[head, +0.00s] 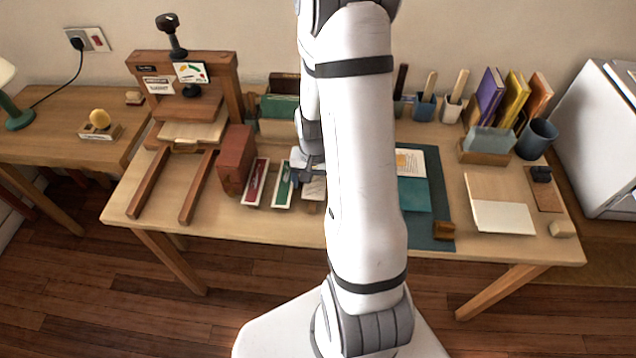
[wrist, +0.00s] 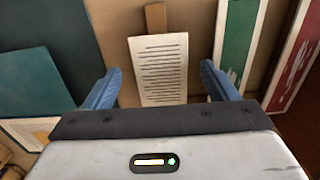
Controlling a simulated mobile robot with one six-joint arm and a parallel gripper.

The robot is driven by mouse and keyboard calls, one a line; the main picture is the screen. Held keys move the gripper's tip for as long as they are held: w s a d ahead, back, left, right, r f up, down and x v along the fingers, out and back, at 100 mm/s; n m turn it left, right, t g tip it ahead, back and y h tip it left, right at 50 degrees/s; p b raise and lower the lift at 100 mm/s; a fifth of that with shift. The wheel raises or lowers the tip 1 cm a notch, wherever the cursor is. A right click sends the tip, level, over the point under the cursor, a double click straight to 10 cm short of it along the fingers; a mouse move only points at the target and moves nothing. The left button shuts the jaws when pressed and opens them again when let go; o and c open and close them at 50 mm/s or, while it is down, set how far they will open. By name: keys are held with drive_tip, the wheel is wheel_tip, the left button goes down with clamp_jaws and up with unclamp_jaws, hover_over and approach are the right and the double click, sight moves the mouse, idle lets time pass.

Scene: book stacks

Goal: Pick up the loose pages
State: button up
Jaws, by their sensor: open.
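The loose pages (wrist: 160,80) show in the wrist view as a white sheet or thin stack with lines of print. One end lies over or against a narrow wooden piece (wrist: 155,17). My gripper (wrist: 161,69) is open, with one blue finger on each side of the pages and gaps between. I cannot tell how high the fingers are above the tabletop. In the head view my gripper (head: 309,168) is over the middle of the table, and the pages (head: 314,189) show only in part beside my arm.
A green tray (wrist: 236,38) and a red tray (wrist: 296,62) lie close beside the pages. A dark mat (head: 440,215) with an open printed sheet (head: 410,163) is to the right. A red-brown block (head: 236,158) and a wooden press (head: 187,75) stand left.

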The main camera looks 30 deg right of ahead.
drive_tip(key=shift+f+b, duration=0.25)
drive_tip(key=shift+b, duration=0.1)
idle(0.3)
drive_tip(key=c, duration=1.1)
